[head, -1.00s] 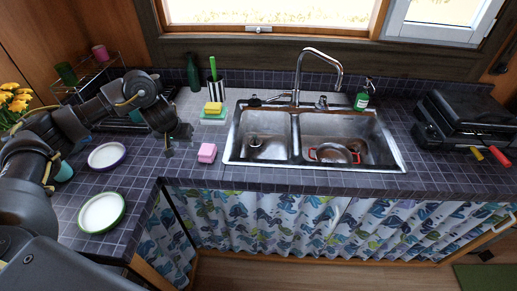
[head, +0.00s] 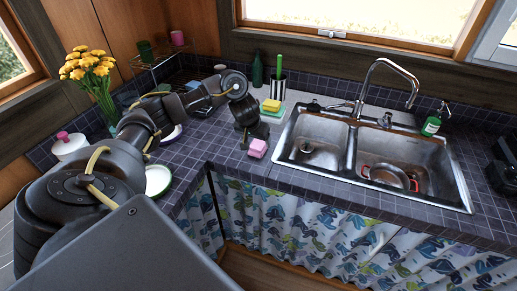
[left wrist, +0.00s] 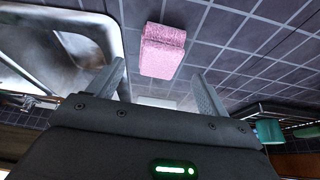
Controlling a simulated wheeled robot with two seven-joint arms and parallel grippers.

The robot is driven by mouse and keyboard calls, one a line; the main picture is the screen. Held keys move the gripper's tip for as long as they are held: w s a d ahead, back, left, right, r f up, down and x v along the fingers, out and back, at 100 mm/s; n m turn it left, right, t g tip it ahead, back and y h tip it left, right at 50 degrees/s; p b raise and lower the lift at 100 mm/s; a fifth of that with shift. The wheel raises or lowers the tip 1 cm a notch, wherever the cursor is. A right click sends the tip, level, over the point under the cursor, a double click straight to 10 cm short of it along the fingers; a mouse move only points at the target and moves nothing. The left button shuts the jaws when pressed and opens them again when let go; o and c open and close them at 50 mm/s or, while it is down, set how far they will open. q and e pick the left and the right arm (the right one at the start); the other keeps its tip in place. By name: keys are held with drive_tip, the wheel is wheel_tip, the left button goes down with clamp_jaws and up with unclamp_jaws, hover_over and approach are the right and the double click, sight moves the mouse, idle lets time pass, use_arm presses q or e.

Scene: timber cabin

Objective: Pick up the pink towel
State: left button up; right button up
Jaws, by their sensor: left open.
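The pink towel (head: 257,148) is a small folded block on the dark tiled counter, just left of the sink's near left corner. In the left wrist view the pink towel (left wrist: 162,51) lies ahead of and between the two fingers, apart from them. My left gripper (head: 252,137) hangs over the counter right beside the towel, on its far side. It also shows in the left wrist view (left wrist: 160,85), with its fingers spread and nothing between them. My right gripper is not in view.
The double sink (head: 370,155) holds a red-handled pot (head: 388,177). A yellow and green sponge stack (head: 271,107) and a brush holder (head: 277,86) stand behind the towel. A green soap bottle (head: 432,124) is at the right. A plate (head: 158,180) sits beside my left arm.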

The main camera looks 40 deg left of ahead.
sight(258, 144)
use_arm(q)
drive_tip(key=x, duration=0.5)
drive_tip(key=shift+w, duration=0.2)
drive_tip(key=shift+s, duration=0.1)
drive_tip(key=c, duration=1.1)
drive_tip(key=shift+o, duration=0.2)
drive_tip(key=shift+r, duration=0.15)
